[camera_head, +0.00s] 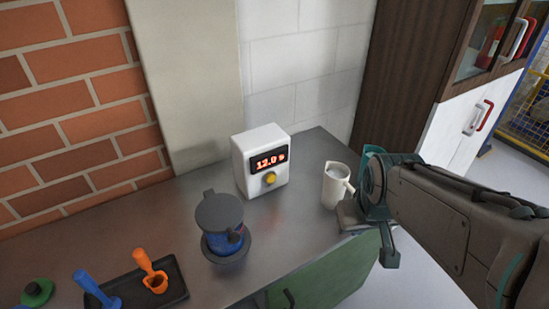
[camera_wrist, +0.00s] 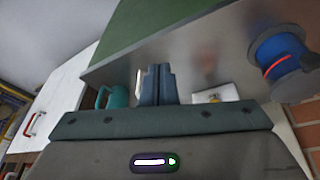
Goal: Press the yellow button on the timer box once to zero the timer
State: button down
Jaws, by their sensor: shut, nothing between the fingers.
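The white timer box (camera_head: 262,160) stands upright on the grey counter near the wall. Its red display reads about 12.0 s. The round yellow button (camera_head: 269,178) is on its front face, below the display. My gripper (camera_head: 349,214) is at the right, beyond the mug from the box and clear of the button. In the wrist view my gripper's fingers (camera_wrist: 158,70) are together and empty.
A cream mug (camera_head: 335,186) stands between the box and my gripper, close to the latter. A blue spool with a dark lid (camera_head: 221,222) stands left of the box. A black tray (camera_head: 176,283) holds orange and blue tools. Counter in front of the button is clear.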

aim_at(271, 179)
jog(key=w+a+f+n+t+y, duration=0.1)
jog(key=w+a+f+n, duration=0.2)
jog(key=w+f+n, duration=0.1)
jog(key=w+a+f+n+t+y+p, duration=0.1)
jog(key=w+a+f+n+t, duration=0.1)
jog(key=w+a+f+n, duration=0.2)
jog(key=w+a+f+n+t+y, duration=0.1)
jog(key=w+a+f+n, duration=0.3)
jog(key=w, duration=0.4)
jog(key=shift+w+f+n+p, duration=0.2)
jog(key=shift+f+n+p, duration=0.15)
jog(key=shift+f+n, duration=0.55)
jog(key=shift+w+a+f+n+t+y, duration=0.2)
jog(key=shift+a+f+n+t+y, duration=0.15)
jog(key=shift+a+n, duration=0.25)
jog(key=shift+r, duration=0.1)
jog(key=w+a, duration=0.1)
jog(key=w, duration=0.1)
jog(key=w+a, duration=0.1)
jog(key=w, duration=0.1)
jog(key=w+a+p, duration=0.1)
jog(key=w, duration=0.1)
jog(key=shift+a, duration=0.4)
jog(key=shift+w+a, duration=0.5)
jog(key=shift+w, duration=0.15)
jog(key=shift+w+a+b, duration=0.25)
jog(key=shift+w+b, duration=0.15)
jog(key=shift+b, duration=0.1)
